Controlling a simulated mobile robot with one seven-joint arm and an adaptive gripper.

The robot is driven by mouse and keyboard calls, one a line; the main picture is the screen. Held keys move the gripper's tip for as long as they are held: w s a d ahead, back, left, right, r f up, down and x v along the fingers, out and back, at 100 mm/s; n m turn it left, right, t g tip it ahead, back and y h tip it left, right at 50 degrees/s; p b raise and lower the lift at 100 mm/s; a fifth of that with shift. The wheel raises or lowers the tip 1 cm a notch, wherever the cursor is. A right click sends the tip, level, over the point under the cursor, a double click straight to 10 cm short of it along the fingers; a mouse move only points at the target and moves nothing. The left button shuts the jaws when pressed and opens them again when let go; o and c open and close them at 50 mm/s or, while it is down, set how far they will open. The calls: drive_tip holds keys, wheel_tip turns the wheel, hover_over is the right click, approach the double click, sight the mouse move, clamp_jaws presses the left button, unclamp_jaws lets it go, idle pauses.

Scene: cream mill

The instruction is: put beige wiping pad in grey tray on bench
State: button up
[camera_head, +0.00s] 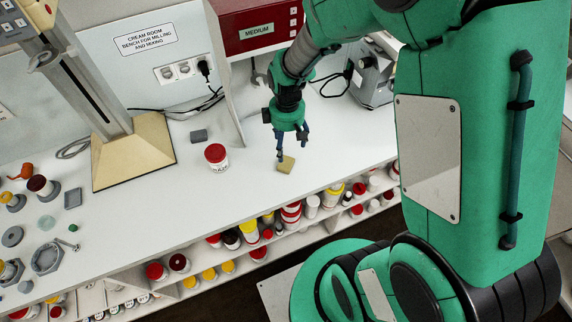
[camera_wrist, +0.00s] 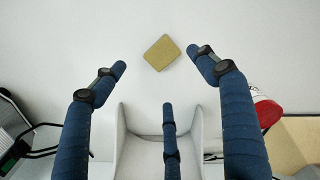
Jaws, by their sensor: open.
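The beige wiping pad (camera_head: 286,164) lies flat on the white bench (camera_head: 240,185), near its front edge. In the wrist view the pad (camera_wrist: 161,53) is whole and uncovered, at the top centre, just beyond my spread fingertips. My gripper (camera_head: 291,146) is open and empty, pointing down above the bench close to the pad; its fingers (camera_wrist: 160,72) do not hold it. A grey hexagonal dish (camera_head: 47,258) and a small dark grey block (camera_head: 199,135) stand on the bench to the left.
A red-lidded white jar (camera_head: 217,158) stands left of my gripper. A stand with a beige base (camera_head: 132,152) is farther left, with small loose parts beyond it. A red cabinet (camera_head: 255,28) is above, a grey machine (camera_head: 372,80) behind. Shelves of jars lie below the front edge.

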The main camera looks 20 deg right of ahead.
hover_over(286, 163)
drive_tip(key=shift+w+d+f, duration=0.1)
drive_tip(key=shift+f, duration=1.2)
drive_tip(key=shift+w+d+f, duration=0.1)
drive_tip(key=shift+f, duration=1.2)
drive_tip(key=shift+s+a+f+b, duration=0.15)
drive_tip(key=shift+f+b, duration=0.5)
drive_tip(key=shift+f, duration=1.95)
drive_tip(key=c, duration=1.1)
drive_tip(key=shift+r, duration=0.2)
